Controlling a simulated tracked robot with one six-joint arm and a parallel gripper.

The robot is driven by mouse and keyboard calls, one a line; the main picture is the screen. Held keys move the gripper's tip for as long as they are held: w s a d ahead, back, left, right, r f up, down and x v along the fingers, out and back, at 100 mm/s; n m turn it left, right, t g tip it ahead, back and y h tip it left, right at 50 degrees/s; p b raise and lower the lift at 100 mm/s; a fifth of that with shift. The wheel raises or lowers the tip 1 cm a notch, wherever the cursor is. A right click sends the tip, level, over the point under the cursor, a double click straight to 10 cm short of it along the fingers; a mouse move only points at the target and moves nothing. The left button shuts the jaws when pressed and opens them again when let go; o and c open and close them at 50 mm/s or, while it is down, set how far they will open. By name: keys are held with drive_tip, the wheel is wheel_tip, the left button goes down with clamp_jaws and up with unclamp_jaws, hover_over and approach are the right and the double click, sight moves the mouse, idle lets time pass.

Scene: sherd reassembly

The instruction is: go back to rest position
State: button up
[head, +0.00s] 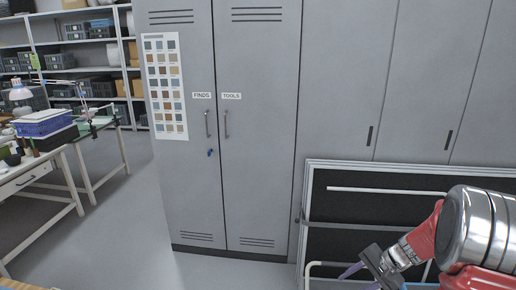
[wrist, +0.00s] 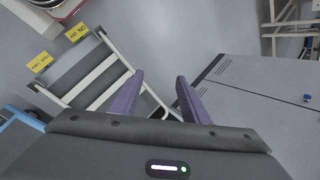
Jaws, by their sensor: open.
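My gripper (wrist: 160,98) shows in the wrist view with its two purple fingers spread apart and nothing between them. In the head view my gripper (head: 360,277) is at the lower right, at the end of my red and silver arm, in front of a dark framed panel. One purple finger shows there; the rest is cut off by the lower edge. No held object shows in either view.
A grey cabinet (head: 260,130) labelled FINDS and TOOLS stands ahead, close to the dark framed panel (head: 340,205). Work tables (head: 50,180) and shelves (head: 60,70) are at the left. Grey floor (head: 130,230) is free between. A white-railed frame (wrist: 95,75) is left in the wrist view.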

drive_tip(key=s+a+r+n+t+h, duration=0.1)
drive_tip(key=s+a+r+n, duration=0.4)
drive_tip(key=s+r, duration=0.6)
drive_tip(key=s+a+r+n+t+h, duration=0.1)
drive_tip(key=s+a+r+n+h, duration=0.3)
drive_tip(key=s+a+r, duration=0.5)
drive_tip(key=s+r+n, duration=0.1)
drive_tip(key=s+r, duration=0.2)
drive_tip(key=s, duration=0.2)
drive_tip(key=shift+s+r+t+h, duration=0.15)
drive_tip(key=shift+r+t+h, duration=0.15)
drive_tip(key=shift+t, duration=0.1)
idle(1.7)
